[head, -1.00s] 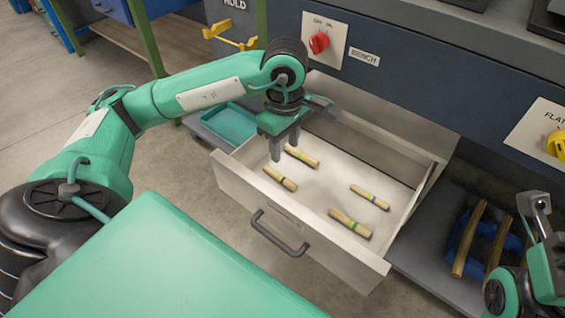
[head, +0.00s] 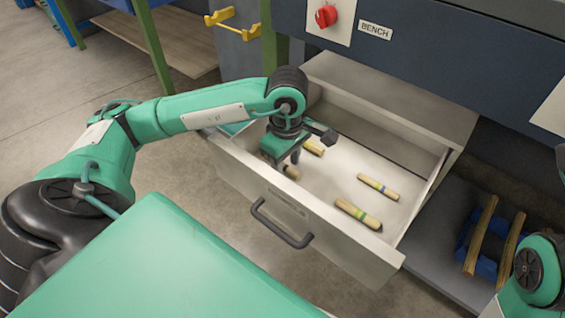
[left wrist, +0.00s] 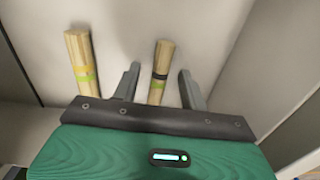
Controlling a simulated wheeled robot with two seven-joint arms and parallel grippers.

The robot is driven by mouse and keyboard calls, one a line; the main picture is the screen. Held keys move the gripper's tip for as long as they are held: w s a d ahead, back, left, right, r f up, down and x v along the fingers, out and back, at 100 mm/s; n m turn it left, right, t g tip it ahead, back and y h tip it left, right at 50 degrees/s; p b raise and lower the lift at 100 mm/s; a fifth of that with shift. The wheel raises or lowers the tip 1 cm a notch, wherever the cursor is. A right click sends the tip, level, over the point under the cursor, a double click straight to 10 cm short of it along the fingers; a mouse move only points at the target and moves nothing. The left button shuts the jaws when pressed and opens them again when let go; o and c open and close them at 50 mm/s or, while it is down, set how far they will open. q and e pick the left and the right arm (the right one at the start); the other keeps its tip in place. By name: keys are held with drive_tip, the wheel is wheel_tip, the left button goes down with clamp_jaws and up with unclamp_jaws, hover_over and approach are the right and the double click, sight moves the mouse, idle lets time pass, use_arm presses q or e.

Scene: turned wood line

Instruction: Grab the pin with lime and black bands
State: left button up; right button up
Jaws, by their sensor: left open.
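The pin with lime and black bands (left wrist: 160,68) lies between the two fingers of my left gripper (left wrist: 158,75) in the left wrist view, with gaps on both sides. In the head view, my left gripper (head: 283,160) is low in the open drawer, pointing down, and hides most of this pin (head: 291,173). The gripper is open and holds nothing. Another pin with orange and lime bands (left wrist: 80,62) lies to the left in the wrist view, outside the fingers. My right gripper is out of view.
A pin with blue and lime bands (head: 378,187) and one with a green band (head: 357,214) lie farther right in the drawer (head: 345,252). The drawer's walls and front handle (head: 281,224) surround the work.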

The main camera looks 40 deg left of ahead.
use_arm(q)
drive_tip(key=shift+c, duration=0.4)
clamp_jaws()
drive_tip(key=shift+r, duration=0.1)
